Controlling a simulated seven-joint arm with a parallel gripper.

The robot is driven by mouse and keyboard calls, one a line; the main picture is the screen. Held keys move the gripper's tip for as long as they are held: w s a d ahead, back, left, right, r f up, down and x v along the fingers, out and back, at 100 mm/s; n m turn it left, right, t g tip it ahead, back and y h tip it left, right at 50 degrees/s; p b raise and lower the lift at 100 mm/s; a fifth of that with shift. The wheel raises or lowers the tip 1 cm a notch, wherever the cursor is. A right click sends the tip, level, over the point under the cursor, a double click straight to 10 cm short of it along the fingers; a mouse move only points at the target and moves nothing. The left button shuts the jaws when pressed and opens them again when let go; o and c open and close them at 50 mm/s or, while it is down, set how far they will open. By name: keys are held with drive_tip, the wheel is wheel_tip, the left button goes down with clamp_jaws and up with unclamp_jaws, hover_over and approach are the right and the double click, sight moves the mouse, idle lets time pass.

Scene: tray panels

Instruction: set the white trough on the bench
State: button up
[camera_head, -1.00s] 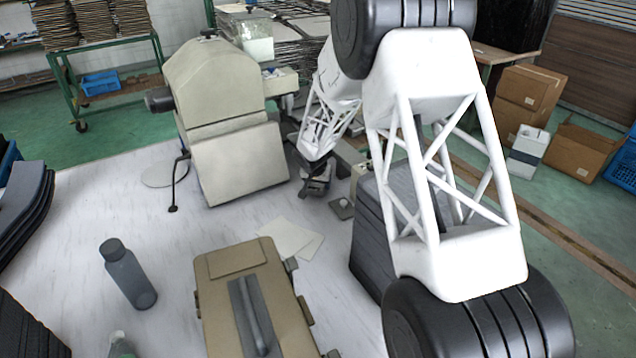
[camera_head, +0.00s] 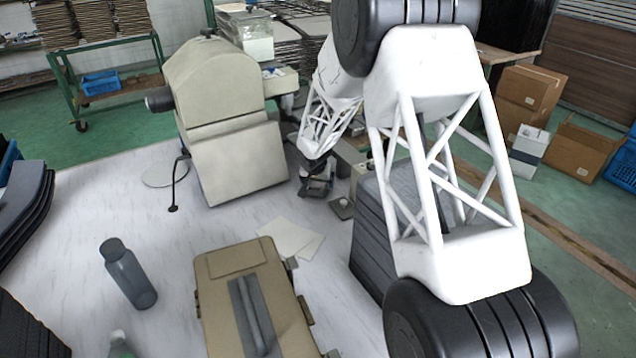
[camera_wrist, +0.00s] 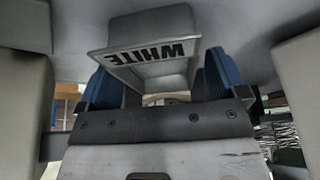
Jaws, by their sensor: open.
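A pale grey-white trough (camera_wrist: 148,26) shows in the wrist view, with a plate marked WHITE that reads upside down. It lies ahead of and between the two blue fingers of my gripper (camera_wrist: 158,72). The fingers are apart, one on each side of it; I cannot tell whether either touches it. In the head view my gripper (camera_head: 318,186) is small and dark, low over the far part of the white bench (camera_head: 80,225), right of the beige machine. I cannot make out the trough in the head view.
The beige machine (camera_head: 225,125) stands left of my gripper. A stack of dark grey panels (camera_head: 372,235) stands to its right, partly behind my arm. A tan case (camera_head: 222,292), a grey bottle (camera_head: 128,273) and paper sheets (camera_head: 291,238) lie nearer. The bench's left middle is clear.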

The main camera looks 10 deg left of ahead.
drive_tip(key=v, duration=1.1)
drive_tip(key=shift+s+r, duration=0.1)
idle(0.6)
